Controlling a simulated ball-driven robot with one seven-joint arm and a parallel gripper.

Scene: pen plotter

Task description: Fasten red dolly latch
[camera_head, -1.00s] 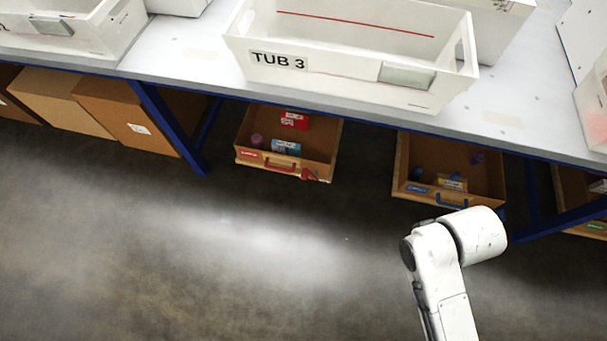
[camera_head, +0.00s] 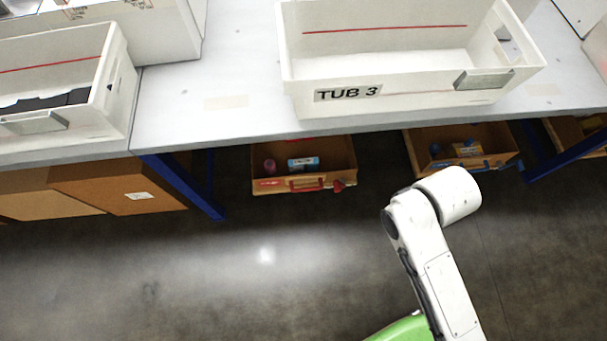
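The red dolly is an open wooden box (camera_head: 262,186) on the floor under the table, near the middle of the view. Its front has a red label and a red handle (camera_head: 306,185). A red latch-like part (camera_head: 339,186) sits at the right end of the front; it is too small to tell whether it is fastened. A blue-and-white pack (camera_head: 303,164) and a small pinkish item (camera_head: 270,166) are inside the box. My white arm shows at lower right, apart from the box in the picture. My gripper is not in view.
The table (camera_head: 235,80) overhangs the box and carries TUB 3 (camera_head: 300,104) and another tub (camera_head: 117,100). A blue table leg (camera_head: 185,185) stands left of the box. A second wooden box with blue fittings (camera_head: 495,161) stands to the right. Floor in front (camera_head: 210,270) is clear.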

